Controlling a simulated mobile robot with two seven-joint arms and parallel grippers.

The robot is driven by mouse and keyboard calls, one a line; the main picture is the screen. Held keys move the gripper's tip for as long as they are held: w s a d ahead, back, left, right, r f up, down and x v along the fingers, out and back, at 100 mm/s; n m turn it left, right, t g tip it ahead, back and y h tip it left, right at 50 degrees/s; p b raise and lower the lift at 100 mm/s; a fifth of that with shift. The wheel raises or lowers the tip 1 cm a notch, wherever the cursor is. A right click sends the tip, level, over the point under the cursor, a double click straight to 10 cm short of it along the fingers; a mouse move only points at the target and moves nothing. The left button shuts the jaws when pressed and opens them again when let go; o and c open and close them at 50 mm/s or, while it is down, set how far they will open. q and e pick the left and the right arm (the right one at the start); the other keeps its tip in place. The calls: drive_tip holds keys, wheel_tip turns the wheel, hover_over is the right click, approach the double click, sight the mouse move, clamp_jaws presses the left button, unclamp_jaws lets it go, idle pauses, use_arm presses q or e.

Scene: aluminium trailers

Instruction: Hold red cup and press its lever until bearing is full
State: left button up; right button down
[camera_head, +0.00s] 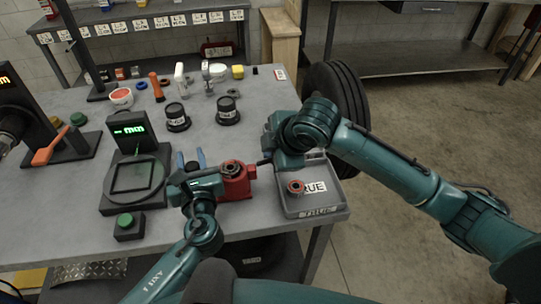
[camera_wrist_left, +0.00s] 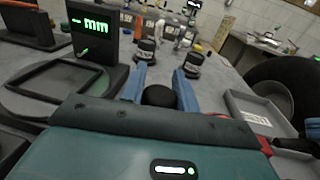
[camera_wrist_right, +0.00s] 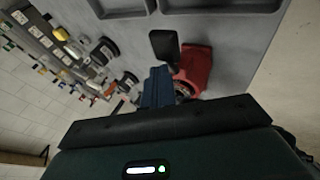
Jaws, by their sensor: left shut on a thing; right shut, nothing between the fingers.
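The red cup (camera_head: 238,185) stands on the table, with a ring-shaped bearing (camera_head: 232,167) on its top. Its dark lever (camera_head: 263,162) sticks out to the right; its black end (camera_wrist_right: 165,45) shows in the right wrist view beside the red body (camera_wrist_right: 196,68). My left gripper (camera_head: 193,162) is left of the cup, its blue fingers around a black knob (camera_wrist_left: 159,96); whether the knob is joined to the cup is hidden. My right gripper (camera_wrist_right: 157,85) is shut and empty, close to the lever and cup. Contact with the lever cannot be told.
A grey tray (camera_head: 318,208) marked TRUE is right of the cup, with another bearing (camera_head: 296,187) in it. A gauge with a green display (camera_head: 130,132) and a green button (camera_head: 125,222) stand left. Two black cups (camera_head: 177,117) (camera_head: 228,111) stand behind.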

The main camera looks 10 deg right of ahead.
drive_tip(key=shift+s+d+f, duration=0.1)
drive_tip(key=shift+d+f, duration=0.25)
drive_tip(key=shift+f, duration=0.45)
idle(0.7)
drive_tip(key=shift+r, duration=0.1)
drive_tip(key=shift+a+r, duration=0.25)
drive_tip(key=shift+r, duration=0.45)
drive_tip(key=shift+a+r, duration=0.25)
drive_tip(key=shift+r, duration=0.45)
drive_tip(key=shift+r, duration=0.1)
drive_tip(key=shift+a+r, duration=0.25)
drive_tip(key=shift+r, duration=0.55)
drive_tip(key=shift+a+r, duration=0.25)
drive_tip(key=shift+r, duration=0.5)
drive_tip(key=shift+a+r, duration=0.25)
drive_tip(key=shift+r, duration=0.55)
drive_tip(key=r, duration=0.2)
drive_tip(key=a+r, duration=0.1)
drive_tip(key=shift+r, duration=0.35)
idle(0.3)
